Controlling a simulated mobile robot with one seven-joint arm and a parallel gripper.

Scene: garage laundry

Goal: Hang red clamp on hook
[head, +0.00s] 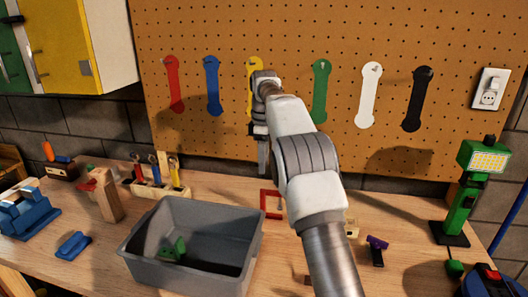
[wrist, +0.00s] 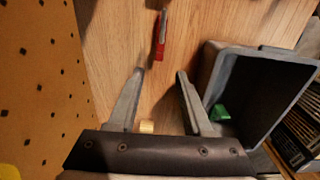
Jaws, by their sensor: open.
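The red clamp (head: 270,204) lies on the wooden workbench just right of the grey bin, partly hidden by my arm. A narrow red thing, seemingly the same clamp, shows in the wrist view (wrist: 160,35), beyond my fingertips and apart from them. My gripper (head: 262,158) points down in front of the pegboard, above the bench behind the bin. In the wrist view its two fingers (wrist: 160,72) are spread with nothing between them. A red tool outline (head: 173,85) is at the left of the pegboard row; its hook is too small to make out clearly.
The grey bin (head: 191,238) holds a green object (head: 173,250). Blue, yellow, green, white and black outlines continue along the pegboard (head: 290,40). A tool rack (head: 157,178) and wooden block (head: 103,198) stand left. A green lamp (head: 468,190) and purple-topped tool (head: 377,250) are right.

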